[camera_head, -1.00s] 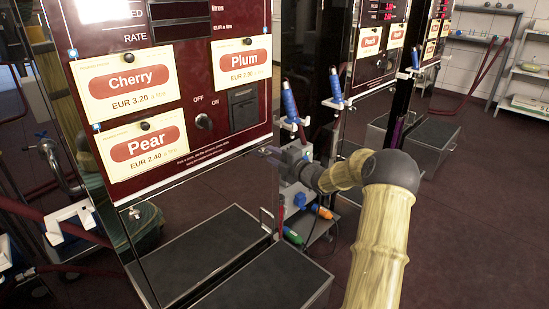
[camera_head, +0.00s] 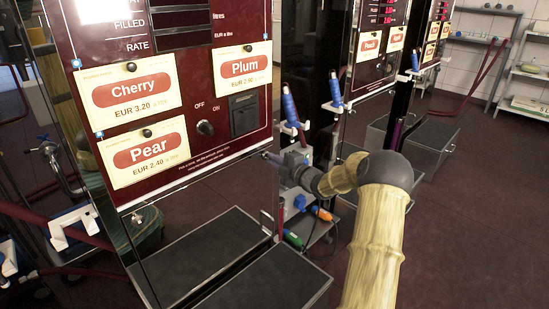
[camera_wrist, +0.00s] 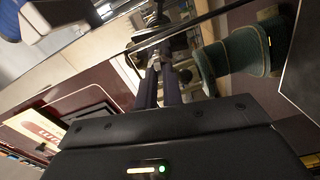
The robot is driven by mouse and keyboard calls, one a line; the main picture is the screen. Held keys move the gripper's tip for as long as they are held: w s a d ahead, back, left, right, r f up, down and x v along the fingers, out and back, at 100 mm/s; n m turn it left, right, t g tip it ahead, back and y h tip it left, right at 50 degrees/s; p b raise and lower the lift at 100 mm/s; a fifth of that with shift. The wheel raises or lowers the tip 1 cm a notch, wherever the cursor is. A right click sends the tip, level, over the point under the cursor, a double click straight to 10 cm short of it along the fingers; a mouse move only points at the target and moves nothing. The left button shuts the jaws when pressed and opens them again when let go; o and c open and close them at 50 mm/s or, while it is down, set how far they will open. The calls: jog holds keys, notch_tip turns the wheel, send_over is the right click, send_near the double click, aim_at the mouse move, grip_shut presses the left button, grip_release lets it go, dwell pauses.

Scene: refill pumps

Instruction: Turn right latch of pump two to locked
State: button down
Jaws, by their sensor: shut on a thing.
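The near pump has a maroon front (camera_head: 205,105) with Cherry, Plum and Pear labels; I cannot read a pump number. My gripper (camera_head: 268,156) reaches to the lower right corner of this front, above the metal lower panel (camera_head: 200,195). In the wrist view my gripper's two dark fingers (camera_wrist: 158,68) are shut on a small metal latch (camera_wrist: 148,44). The latch is mostly hidden by the fingers, so I cannot tell its exact angle. A similar small latch (camera_head: 136,214) shows at the left side of the lower panel.
Blue-handled nozzles (camera_head: 290,105) hang just right of the pump, close to my wrist. Dark metal trays (camera_head: 270,280) jut out below the panel. Another pump (camera_head: 380,55) stands behind to the right. The floor (camera_head: 470,220) at the right is clear.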

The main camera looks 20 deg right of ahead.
jog(key=shift+d+m+p, duration=0.1)
jog(key=shift+m+p, duration=6.2)
jog(key=shift+m, duration=1.7)
jog(key=c, duration=1.5)
grip_release()
jog(key=shift+c, duration=0.2)
jog(key=shift+s, duration=0.15)
jog(key=p+v, duration=0.1)
jog(key=v, duration=1.6)
jog(key=shift+p, duration=0.3)
